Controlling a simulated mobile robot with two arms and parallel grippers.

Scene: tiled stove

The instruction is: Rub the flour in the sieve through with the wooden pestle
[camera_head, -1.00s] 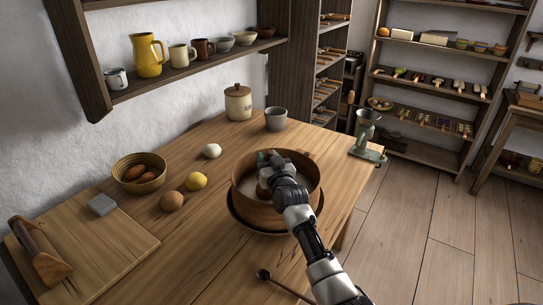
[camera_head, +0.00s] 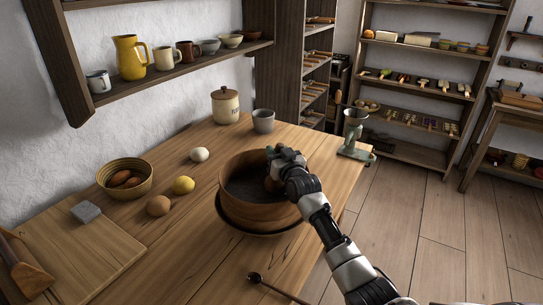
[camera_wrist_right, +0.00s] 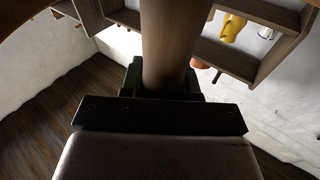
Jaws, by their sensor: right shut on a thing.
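The round wooden sieve (camera_head: 238,207) stands on a shallow dish (camera_head: 247,230) on the table. Its inside looks dark grey in the head view, and I cannot make out the flour. My right gripper (camera_head: 274,172) reaches in over the sieve's right side. It is shut on the wooden pestle (camera_head: 269,186), mostly hidden by the hand in the head view. In the right wrist view the pestle (camera_wrist_right: 167,45) stands as a thick brown shaft between the dark fingers (camera_wrist_right: 163,82). Its contact with the mesh is hidden. My left gripper is not in view.
Left of the sieve are an egg (camera_head: 199,154), a lemon (camera_head: 184,185), a round brown item (camera_head: 158,205) and a basket (camera_head: 124,178). Behind stand a lidded jar (camera_head: 226,107) and a grey cup (camera_head: 263,122). A dark spoon (camera_head: 256,279) lies in front; a grinder (camera_head: 353,136) stands right.

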